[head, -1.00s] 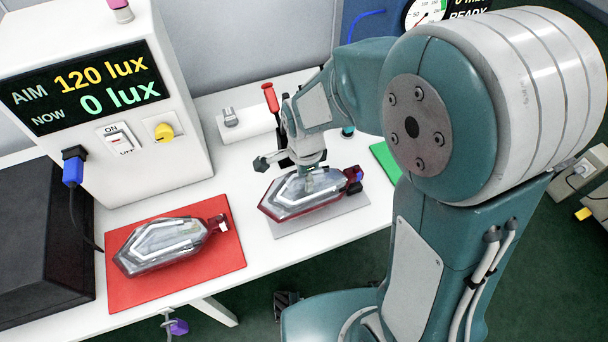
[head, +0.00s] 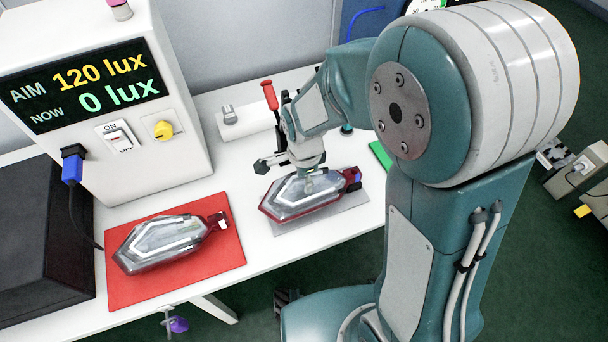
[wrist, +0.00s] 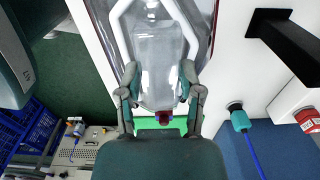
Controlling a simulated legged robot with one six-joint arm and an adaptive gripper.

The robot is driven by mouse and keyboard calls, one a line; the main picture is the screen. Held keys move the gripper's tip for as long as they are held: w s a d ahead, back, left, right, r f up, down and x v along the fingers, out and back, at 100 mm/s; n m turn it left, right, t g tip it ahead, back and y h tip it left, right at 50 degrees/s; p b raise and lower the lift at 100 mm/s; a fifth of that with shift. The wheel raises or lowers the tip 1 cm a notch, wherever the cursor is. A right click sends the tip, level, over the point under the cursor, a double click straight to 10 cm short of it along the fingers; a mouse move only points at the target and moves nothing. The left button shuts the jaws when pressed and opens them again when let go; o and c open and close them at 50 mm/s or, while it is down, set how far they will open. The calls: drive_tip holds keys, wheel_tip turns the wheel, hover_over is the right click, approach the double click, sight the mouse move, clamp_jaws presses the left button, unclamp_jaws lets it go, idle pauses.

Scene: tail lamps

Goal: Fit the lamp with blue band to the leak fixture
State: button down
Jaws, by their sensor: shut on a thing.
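The lamp with the blue band (head: 285,206) has a clear lens, a red edge and a blue band at its right end. It lies level over a grey mat (head: 350,221); I cannot tell whether it touches the mat. My gripper (head: 308,170) is above it, shut on its middle. In the wrist view the lamp (wrist: 157,55) lies between the fingers of my gripper (wrist: 160,95). A red-handled clamp (head: 269,95) stands behind, probably part of the leak fixture. A teal plug with a blue hose (wrist: 238,118) shows right in the wrist view.
A second lamp (head: 160,243), with a white band, lies on a red mat (head: 190,283) at left. A light meter box (head: 150,90) reads 0 lux, aim 120. A green mat (head: 380,154) lies at right. A white block (head: 245,123) stands behind.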

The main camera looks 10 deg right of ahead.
drive_tip(key=shift+f, duration=0.5)
drive_tip(key=shift+c, duration=0.8)
unclamp_jaws()
wheel_tip(320, 180, up, 12)
drive_tip(key=s+d+r+n+t, duration=0.5)
drive_tip(key=s+d+r+n, duration=0.5)
drive_tip(key=s+n, duration=0.2)
drive_tip(key=n, duration=0.2)
drive_tip(key=shift+s+d+n+t, duration=0.3)
drive_tip(key=shift+d+n, duration=0.05)
drive_tip(key=shift+n, duration=0.05)
